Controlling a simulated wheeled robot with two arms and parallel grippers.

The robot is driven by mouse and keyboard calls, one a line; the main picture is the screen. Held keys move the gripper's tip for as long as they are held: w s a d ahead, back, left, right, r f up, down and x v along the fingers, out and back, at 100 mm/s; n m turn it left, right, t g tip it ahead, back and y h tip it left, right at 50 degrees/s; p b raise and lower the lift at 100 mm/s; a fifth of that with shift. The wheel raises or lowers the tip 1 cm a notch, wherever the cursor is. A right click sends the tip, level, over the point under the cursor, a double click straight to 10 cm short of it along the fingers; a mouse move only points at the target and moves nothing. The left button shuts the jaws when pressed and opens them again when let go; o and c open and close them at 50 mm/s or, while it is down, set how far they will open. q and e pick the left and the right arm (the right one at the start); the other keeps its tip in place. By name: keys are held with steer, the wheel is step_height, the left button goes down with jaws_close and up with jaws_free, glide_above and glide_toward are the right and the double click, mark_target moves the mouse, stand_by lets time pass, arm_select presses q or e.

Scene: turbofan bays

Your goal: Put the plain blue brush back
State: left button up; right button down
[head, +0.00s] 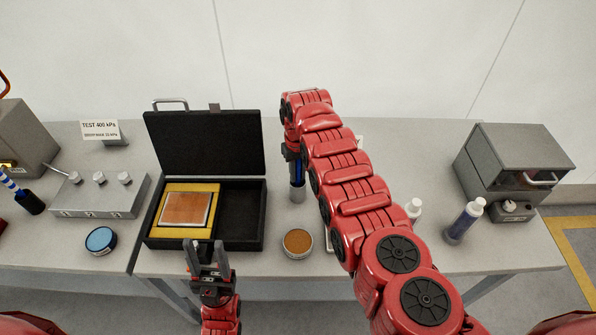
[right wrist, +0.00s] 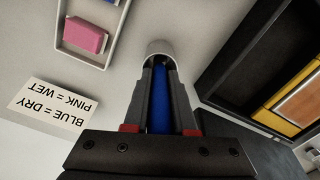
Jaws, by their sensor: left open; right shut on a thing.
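The plain blue brush (right wrist: 159,98) is between the fingers of my right gripper (right wrist: 162,100), which is shut on its handle. In the head view the blue handle (head: 297,173) stands roughly upright over a small grey cup (head: 297,194). In the right wrist view the brush's far end meets the mouth of the cup (right wrist: 160,47); its bristles are hidden and I cannot tell how deep it reaches. My left gripper (head: 207,250) is open and empty, in front of the black case. A blue-and-white striped brush (head: 14,184) leans in a dark holder at far left.
The open black case (head: 257,215) with an orange plate (head: 186,209) stands left of the cup. A round brown tin (head: 297,243) sits in front. A tray with a pink block (right wrist: 86,35) and a "BLUE = DRY, PINK = WET" card (right wrist: 52,105) are nearby. Bottles (head: 464,221) stand right.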

steer(key=shift+f, duration=0.15)
steer(key=c, duration=0.7)
jaws_free()
steer(key=shift+c, duration=0.2)
steer(key=shift+r, duration=0.3)
steer(key=shift+w, duration=0.1)
steer(key=shift+r, duration=0.4)
step_height(320, 180, up, 11)
steer(key=b, duration=0.4)
